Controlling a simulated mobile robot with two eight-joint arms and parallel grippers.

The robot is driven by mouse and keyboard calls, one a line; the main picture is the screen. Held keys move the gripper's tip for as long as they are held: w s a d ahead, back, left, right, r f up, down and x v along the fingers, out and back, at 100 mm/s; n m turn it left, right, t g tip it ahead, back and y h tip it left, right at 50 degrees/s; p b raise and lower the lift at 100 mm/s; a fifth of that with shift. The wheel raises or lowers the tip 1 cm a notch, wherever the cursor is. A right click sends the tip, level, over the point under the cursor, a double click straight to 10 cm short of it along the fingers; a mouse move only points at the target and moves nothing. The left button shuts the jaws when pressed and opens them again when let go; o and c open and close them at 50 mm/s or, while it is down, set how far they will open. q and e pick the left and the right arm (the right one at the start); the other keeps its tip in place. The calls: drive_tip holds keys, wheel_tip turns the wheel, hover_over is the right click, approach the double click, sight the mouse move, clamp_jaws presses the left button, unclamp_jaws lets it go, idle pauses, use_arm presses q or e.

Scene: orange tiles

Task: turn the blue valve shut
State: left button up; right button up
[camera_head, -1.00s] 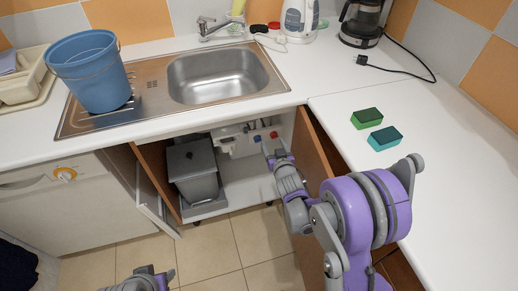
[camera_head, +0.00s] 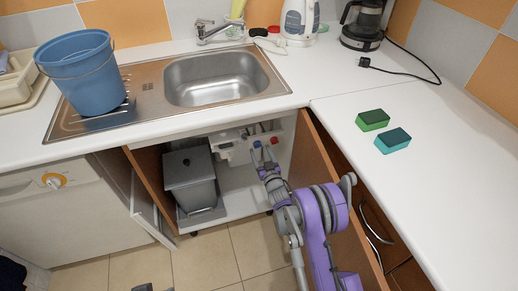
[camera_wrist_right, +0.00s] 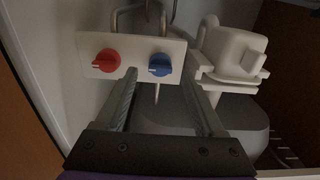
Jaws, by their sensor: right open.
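The blue valve (camera_wrist_right: 160,65) is a round knob with a white mark, on a white plate under the sink. It also shows in the head view (camera_head: 257,144). A red valve (camera_wrist_right: 107,61) sits left of it on the same plate in the wrist view. My right gripper (camera_wrist_right: 163,88) is open and empty, its fingers pointing at the plate, the blue valve roughly between them in the picture. I cannot tell if a finger touches it. In the head view my right gripper (camera_head: 264,157) is inside the cupboard. Only a small part of my left gripper (camera_head: 143,287) shows at the bottom edge.
A grey bin (camera_head: 190,178) stands in the cupboard, left of my right gripper. The open cupboard door (camera_head: 312,160) is close on the right of my arm. A white fitting (camera_wrist_right: 232,52) is right of the valves. The sink (camera_head: 217,78) is above.

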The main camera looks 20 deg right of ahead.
sight(258, 146)
drive_tip(key=shift+w, duration=1.3)
clamp_jaws()
